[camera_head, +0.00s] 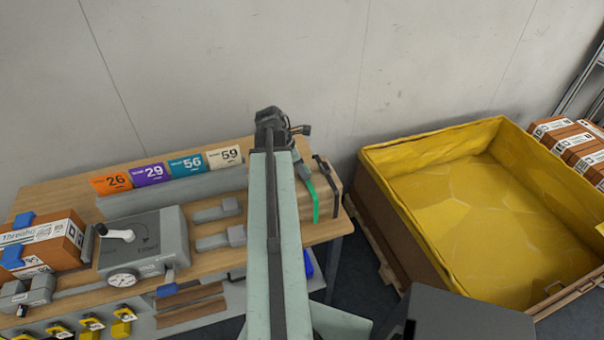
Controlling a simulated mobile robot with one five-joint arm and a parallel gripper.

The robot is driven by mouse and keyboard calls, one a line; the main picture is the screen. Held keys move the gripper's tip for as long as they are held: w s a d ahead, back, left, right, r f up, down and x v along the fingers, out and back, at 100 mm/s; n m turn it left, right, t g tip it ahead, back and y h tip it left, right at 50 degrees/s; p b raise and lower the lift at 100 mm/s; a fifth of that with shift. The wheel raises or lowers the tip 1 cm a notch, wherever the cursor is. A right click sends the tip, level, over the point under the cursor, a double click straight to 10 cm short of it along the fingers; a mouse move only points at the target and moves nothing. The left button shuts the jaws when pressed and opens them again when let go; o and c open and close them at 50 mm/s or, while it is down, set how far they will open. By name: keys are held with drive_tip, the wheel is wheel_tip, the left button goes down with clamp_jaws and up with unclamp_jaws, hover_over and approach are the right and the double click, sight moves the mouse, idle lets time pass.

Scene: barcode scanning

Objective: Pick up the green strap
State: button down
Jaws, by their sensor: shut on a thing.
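The green strap (315,203) hangs at the right end of the wooden bench, over the front of a wooden block. Its upper part runs to a grey buckle (303,172) just right of my arm. My gripper (290,130) is at the far end of my arm, above and behind the buckle. It is shut on the strap, but the jaws and the place of contact are mostly hidden by the arm. A dark strap (330,173) lies beside the green one, to its right.
The bench (75,187) holds numbered cards (168,172), a grey machine (143,245) with a dial, and a strapped carton (42,243). A large yellow-lined crate (430,250) stands to the right, across a floor gap. A plain wall is behind.

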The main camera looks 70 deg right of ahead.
wheel_tip(320, 180, up, 10)
drive_tip(key=p, duration=0.9)
drive_tip(key=shift+f, duration=0.2)
